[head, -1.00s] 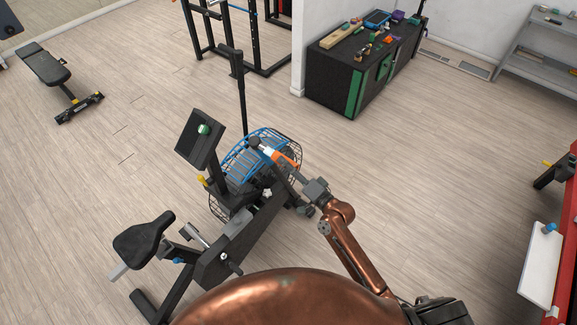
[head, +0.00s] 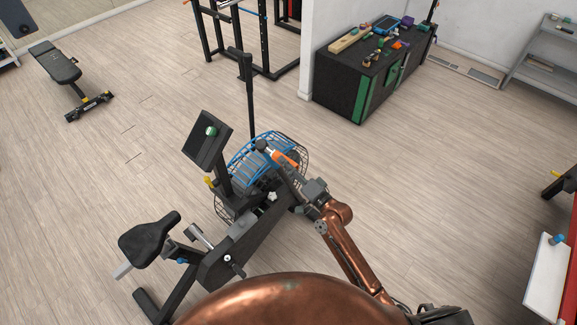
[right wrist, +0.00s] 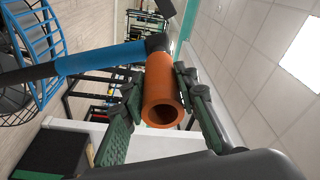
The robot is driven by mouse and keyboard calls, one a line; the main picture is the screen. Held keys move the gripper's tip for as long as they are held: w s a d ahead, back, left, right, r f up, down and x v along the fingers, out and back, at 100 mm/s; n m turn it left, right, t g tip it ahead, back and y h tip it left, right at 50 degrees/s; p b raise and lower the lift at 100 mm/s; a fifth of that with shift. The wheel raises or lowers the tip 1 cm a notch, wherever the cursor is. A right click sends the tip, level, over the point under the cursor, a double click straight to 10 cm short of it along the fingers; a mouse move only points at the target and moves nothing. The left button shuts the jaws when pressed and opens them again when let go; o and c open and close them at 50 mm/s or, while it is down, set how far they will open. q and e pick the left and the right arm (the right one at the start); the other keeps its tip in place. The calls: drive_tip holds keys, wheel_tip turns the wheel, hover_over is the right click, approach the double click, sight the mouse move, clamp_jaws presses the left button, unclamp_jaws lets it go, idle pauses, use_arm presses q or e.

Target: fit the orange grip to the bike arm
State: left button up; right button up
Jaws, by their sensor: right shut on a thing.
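The orange grip (head: 286,159) is a hollow tube between the fingers of my right gripper (head: 291,169), above the exercise bike's fan wheel. In the right wrist view the grip (right wrist: 161,88) has its open end towards the camera, with my right gripper's dark green ribbed fingers (right wrist: 158,108) on both sides. The bike arm (right wrist: 105,58), a blue and black tube, comes in from the left and ends in a black elbow at the grip's far end. I cannot tell whether the grip is over the arm's end or only against it. My left gripper is out of view.
The bike's screen (head: 208,138) and black saddle (head: 150,236) stand left of my right arm. A dark cabinet (head: 340,90) with tools on top is at the back. A weight bench (head: 56,68) is far left. Open floor lies around the bike.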

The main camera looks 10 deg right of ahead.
drive_tip(key=shift+a+x, duration=0.25)
drive_tip(key=shift+x, duration=1.45)
drive_tip(key=shift+w+a, duration=0.1)
drive_tip(key=shift+a, duration=0.05)
drive_tip(key=o, duration=1.2)
drive_tip(key=shift+f, duration=0.1)
drive_tip(key=v, duration=1.2)
